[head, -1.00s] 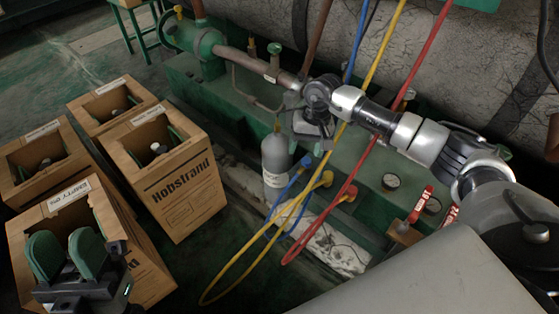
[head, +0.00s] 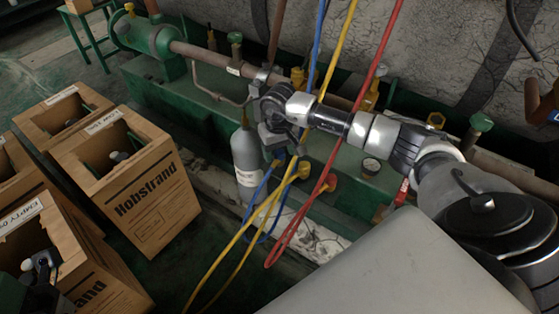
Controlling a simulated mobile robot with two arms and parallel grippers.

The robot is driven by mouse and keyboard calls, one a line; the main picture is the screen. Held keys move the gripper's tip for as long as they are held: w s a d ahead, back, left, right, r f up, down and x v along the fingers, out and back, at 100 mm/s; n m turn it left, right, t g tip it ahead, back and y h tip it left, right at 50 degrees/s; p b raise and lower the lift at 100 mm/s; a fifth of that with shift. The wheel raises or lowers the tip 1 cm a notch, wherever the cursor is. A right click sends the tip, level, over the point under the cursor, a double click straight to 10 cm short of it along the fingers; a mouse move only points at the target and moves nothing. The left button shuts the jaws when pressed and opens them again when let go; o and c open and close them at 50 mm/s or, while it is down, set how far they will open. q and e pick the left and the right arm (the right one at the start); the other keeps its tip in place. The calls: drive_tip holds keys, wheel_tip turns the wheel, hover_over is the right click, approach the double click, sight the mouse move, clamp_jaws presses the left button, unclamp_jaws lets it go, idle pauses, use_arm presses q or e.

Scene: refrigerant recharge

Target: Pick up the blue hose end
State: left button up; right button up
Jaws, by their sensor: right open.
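The blue hose (head: 319,32) hangs from the top, passes behind my right arm and loops low beside the grey cylinder. Its blue end (head: 277,164) shows just below my right gripper (head: 275,150). The right gripper points down, open; its fingertips are small and partly hidden, so I cannot tell whether they touch the end. The yellow hose end (head: 303,170) and red hose end (head: 328,183) are close by on the right.
The grey cylinder (head: 246,158) stands upright just left of the hose ends. Open Hobstrand cardboard boxes (head: 145,205) fill the left side. A green machine base with pipes (head: 208,108) lies behind. Yellow and red hoses loop low in front.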

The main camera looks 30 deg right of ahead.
drive_tip(key=shift+f, duration=0.7)
drive_tip(key=shift+r, duration=0.1)
drive_tip(key=c, duration=1)
